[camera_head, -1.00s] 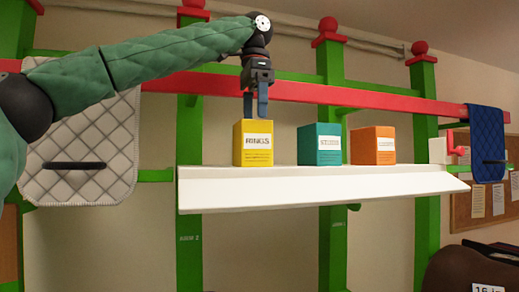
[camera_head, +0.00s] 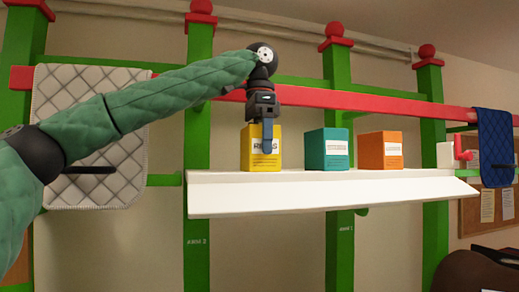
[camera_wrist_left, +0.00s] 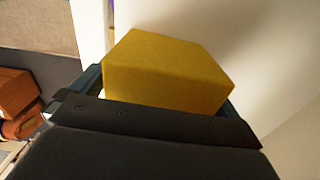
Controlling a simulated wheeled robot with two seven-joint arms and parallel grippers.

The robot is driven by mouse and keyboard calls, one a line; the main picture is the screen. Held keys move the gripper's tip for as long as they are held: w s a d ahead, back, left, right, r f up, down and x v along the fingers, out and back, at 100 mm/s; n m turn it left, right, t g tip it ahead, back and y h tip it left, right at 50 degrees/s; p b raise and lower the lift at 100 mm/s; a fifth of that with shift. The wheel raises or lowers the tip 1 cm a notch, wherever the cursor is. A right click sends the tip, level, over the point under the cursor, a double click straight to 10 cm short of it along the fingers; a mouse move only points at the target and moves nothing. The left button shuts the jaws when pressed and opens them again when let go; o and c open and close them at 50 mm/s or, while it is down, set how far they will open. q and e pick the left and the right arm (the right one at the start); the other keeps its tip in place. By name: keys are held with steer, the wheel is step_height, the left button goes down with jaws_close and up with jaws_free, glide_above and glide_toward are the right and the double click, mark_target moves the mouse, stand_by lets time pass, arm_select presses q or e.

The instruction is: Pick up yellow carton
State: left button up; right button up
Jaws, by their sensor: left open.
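The yellow carton (camera_head: 262,160) stands upright on the white shelf (camera_head: 320,194), at the left of a row of cartons. Its label is partly covered by a finger. My left gripper (camera_head: 267,146) points down over the carton, with one blue finger in front of its face. In the left wrist view the carton's top (camera_wrist_left: 165,70) sits between the finger edges at the left and right. The jaws are open around it. Whether either finger touches the carton cannot be seen. My right gripper is not in view.
A teal carton (camera_head: 327,150) and an orange carton (camera_head: 380,151) stand to the right on the same shelf. A red rail (camera_head: 380,107) runs behind, with green posts (camera_head: 198,110). A quilted pale pad (camera_head: 115,185) hangs at left and a blue one (camera_head: 495,145) at right.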

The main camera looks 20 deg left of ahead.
arm_select(q)
steer(key=shift+w+f, duration=0.15)
steer(key=shift+f, duration=0.25)
steer(key=shift+r, duration=0.1)
steer(key=shift+c, duration=0.7)
steer(key=c, duration=0.8)
steer(key=shift+r, duration=0.1)
